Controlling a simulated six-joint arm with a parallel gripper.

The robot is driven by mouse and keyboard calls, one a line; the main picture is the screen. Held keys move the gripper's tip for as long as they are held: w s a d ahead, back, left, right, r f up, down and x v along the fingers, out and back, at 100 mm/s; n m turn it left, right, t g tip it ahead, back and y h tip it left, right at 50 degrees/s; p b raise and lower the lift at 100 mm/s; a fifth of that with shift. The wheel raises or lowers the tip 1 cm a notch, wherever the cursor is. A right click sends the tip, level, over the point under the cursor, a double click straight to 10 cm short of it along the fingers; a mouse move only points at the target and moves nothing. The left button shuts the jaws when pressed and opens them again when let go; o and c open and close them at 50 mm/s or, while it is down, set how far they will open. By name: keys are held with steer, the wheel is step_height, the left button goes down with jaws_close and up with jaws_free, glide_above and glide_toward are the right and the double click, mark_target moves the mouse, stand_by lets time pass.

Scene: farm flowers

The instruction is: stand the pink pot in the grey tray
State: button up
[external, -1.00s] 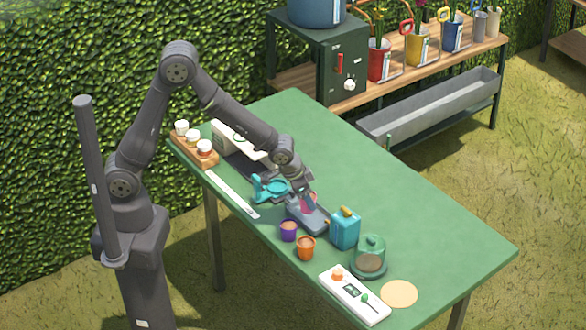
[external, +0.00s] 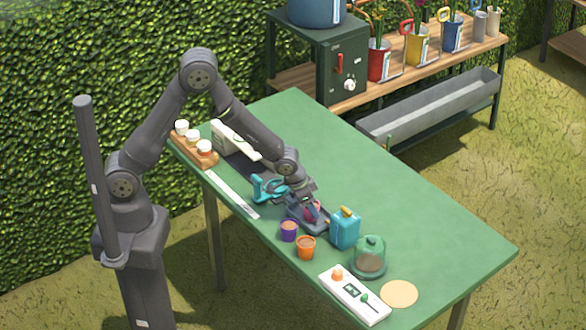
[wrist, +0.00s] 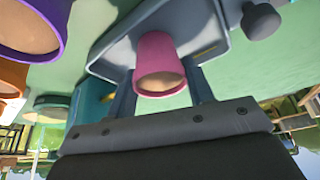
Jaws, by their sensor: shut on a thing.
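The pink pot (wrist: 160,65) is held between the two fingers of my gripper (wrist: 163,84), one finger on each side. In the external view the pink pot (external: 312,211) is partly covered by my gripper (external: 310,204). The grey tray (external: 321,229) lies on the green table under the pot and my gripper. In the wrist view the tray (wrist: 112,67) shows behind the pot. The pot is over the tray's area; I cannot tell whether its base touches the tray floor.
A purple pot (external: 288,232) and an orange pot (external: 306,248) stand in front of the tray. A blue can (external: 345,230) is close on its right, with a glass dome (external: 370,255) beyond. A teal tool (external: 268,188) is close left. The table's back right is clear.

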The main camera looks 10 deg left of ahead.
steer(key=o, duration=1)
steer(key=shift+s+a+r, duration=0.1)
steer(key=shift+r, duration=0.55)
steer(key=v, duration=1.1)
steer(key=shift+f, duration=0.1)
steer(key=x, duration=1.2)
steer(key=shift+a+f, duration=0.1)
steer(key=shift+f, duration=0.05)
steer(key=shift+r, duration=0.2)
